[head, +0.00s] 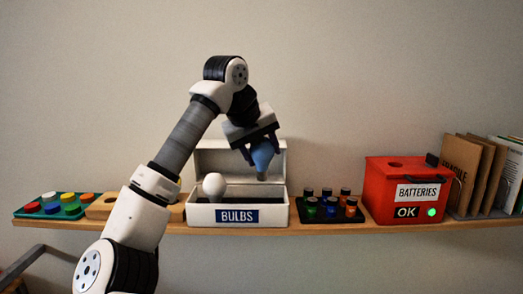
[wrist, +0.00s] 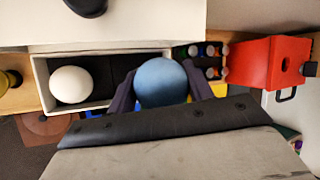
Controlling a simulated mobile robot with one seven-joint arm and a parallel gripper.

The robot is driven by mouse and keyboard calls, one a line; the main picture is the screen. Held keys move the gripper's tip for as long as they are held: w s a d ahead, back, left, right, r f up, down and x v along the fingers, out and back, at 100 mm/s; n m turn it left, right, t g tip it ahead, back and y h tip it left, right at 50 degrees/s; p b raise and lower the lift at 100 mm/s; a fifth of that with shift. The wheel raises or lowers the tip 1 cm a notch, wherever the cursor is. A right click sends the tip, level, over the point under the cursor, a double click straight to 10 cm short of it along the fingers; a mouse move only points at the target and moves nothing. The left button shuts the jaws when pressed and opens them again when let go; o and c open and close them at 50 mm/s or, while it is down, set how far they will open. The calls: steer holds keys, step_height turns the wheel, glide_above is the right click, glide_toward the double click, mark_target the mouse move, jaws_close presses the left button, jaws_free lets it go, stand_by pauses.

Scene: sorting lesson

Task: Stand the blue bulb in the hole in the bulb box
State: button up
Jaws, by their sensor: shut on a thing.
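The blue bulb (head: 262,155) is held between the fingers of my gripper (head: 259,144), which is shut on it. The bulb hangs slightly tilted above the right part of the bulb box (head: 273,215), clear of it. In the wrist view the blue bulb (wrist: 161,82) sits between the dark fingers and hides the right part of the box (wrist: 41,75). A white bulb (head: 214,186) stands in the left of the box; it also shows in the wrist view (wrist: 70,85). The hole under the blue bulb is hidden.
A black tray of batteries (head: 330,208) stands just right of the box, then a red battery box (head: 378,208) with a green light. Folders (head: 468,170) stand at the far right. A wooden block (head: 104,207) and a tray of coloured pieces (head: 35,212) lie left. The box's raised lid (head: 213,158) stands behind.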

mark_target(259, 170)
steer(key=shift+w+f+b, duration=0.1)
steer(key=shift+f+b, duration=2)
steer(key=shift+f, duration=0.9)
steer(key=shift+f+b, duration=0.9)
steer(key=shift+f, duration=0.65)
stand_by(3.5)
